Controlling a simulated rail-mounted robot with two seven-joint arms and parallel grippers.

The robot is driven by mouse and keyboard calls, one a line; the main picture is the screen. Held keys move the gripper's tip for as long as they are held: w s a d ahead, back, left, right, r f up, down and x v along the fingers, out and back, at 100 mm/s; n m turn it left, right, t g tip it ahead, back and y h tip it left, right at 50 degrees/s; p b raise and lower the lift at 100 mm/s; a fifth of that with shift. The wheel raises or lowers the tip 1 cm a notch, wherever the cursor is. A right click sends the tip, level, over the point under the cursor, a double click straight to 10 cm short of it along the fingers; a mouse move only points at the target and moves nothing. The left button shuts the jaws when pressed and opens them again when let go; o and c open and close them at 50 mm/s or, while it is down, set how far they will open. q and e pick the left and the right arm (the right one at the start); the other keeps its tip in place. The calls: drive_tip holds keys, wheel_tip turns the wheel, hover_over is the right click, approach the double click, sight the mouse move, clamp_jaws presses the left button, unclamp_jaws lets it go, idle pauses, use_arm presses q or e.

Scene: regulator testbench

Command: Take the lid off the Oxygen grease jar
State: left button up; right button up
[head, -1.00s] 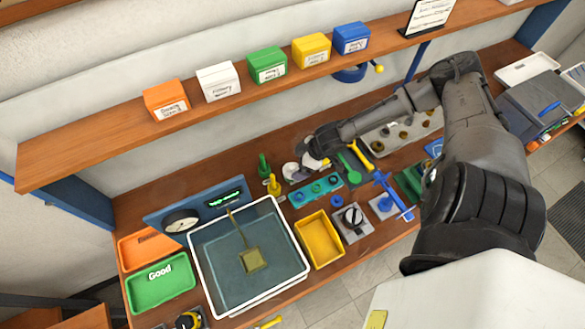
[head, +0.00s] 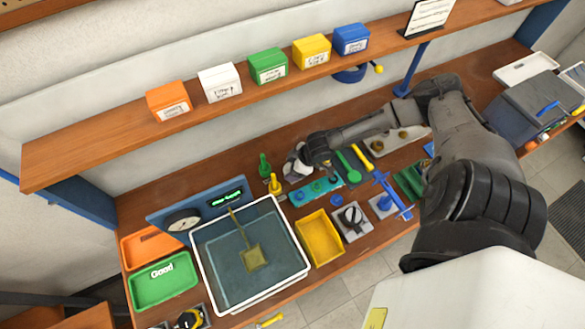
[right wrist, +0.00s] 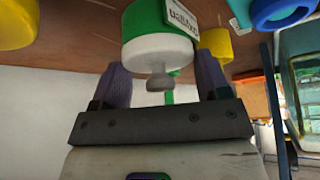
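The jar (right wrist: 147,18) shows in the right wrist view as a green body with a partly readable white label. Its white lid (right wrist: 150,50) has a small grey knob (right wrist: 159,84) facing my palm. The lid is on the jar. In the head view the white jar top (head: 296,165) is partly hidden by my right gripper (head: 308,163). In the right wrist view that gripper (right wrist: 163,65) is open, one finger on each side of the lid, close to it. I cannot tell whether either finger touches. My left gripper is not in view.
Green (head: 264,165) and yellow (head: 275,184) bottles stand left of the jar. A teal block (head: 315,190) with knobs lies in front. A white-rimmed tray (head: 200,270), a yellow bin (head: 318,240) and a shelf (head: 110,142) with several coloured boxes surround the work area.

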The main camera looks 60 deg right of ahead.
drive_tip(key=c, duration=0.3)
drive_tip(key=shift+c, duration=0.2)
drive_tip(key=shift+r, duration=0.6)
wheel_tip(320, 180, up, 3)
drive_tip(key=shift+f+b, duration=0.1)
drive_tip(key=shift+b, duration=0.55)
drive_tip(key=s+d+r, duration=0.1)
drive_tip(key=d+r, duration=0.1)
drive_tip(key=d, duration=0.1)
drive_tip(key=s+d+r+b, duration=0.1)
drive_tip(key=s+d+r, duration=0.1)
drive_tip(key=d, duration=0.1)
drive_tip(key=s+d+r, duration=0.1)
drive_tip(key=d+r, duration=0.1)
drive_tip(key=d, duration=0.1)
drive_tip(key=shift+s+b, duration=0.3)
drive_tip(key=shift+s, duration=0.05)
drive_tip(key=shift+s+d+r, duration=0.3)
drive_tip(key=shift+d+r, duration=0.2)
drive_tip(key=shift+d, duration=0.2)
